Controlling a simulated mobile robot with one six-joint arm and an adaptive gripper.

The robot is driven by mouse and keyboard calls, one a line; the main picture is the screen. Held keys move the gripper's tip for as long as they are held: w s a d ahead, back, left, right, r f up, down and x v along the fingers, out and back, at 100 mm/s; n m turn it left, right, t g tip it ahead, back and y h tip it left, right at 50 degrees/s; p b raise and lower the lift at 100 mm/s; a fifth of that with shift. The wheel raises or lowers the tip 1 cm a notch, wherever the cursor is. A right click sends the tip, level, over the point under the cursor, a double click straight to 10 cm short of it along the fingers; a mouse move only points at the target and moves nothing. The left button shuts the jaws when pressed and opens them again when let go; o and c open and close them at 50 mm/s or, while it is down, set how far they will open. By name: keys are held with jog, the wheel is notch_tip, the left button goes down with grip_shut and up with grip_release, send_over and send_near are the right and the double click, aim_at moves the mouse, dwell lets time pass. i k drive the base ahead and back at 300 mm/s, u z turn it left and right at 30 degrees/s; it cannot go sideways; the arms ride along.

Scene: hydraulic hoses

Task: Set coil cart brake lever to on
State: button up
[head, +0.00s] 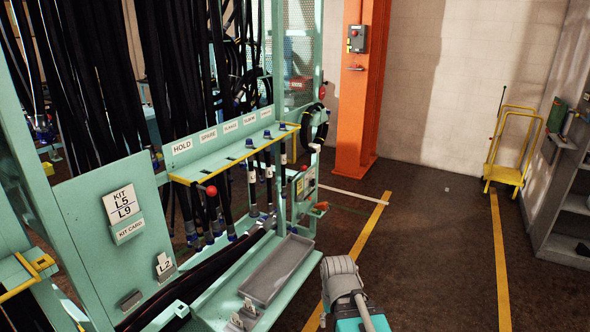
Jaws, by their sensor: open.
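A small yellow cart (505,174) stands on the floor at the back right, near the wall. It has a tall yellow tube handle. A thin dark upright rod (499,112) rises at its left side; I cannot tell whether this is the brake lever or how it is set. No coil shows on this cart, and I cannot tell if it is the coil cart. Part of my arm shows at the bottom middle, well short of the cart. My gripper's fingers do not show.
A teal hose rack with a label shelf (222,142) and a red-knobbed rod (211,191) fills the left. A grey tray (277,270) sits at its foot. An orange column (361,100) stands behind. Grey shelving (567,200) is at right. Floor between the yellow lines is clear.

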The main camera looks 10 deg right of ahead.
aim_at(304, 168)
jog(key=z, duration=0.15)
jog(key=i, duration=0.9)
jog(key=u, duration=0.1)
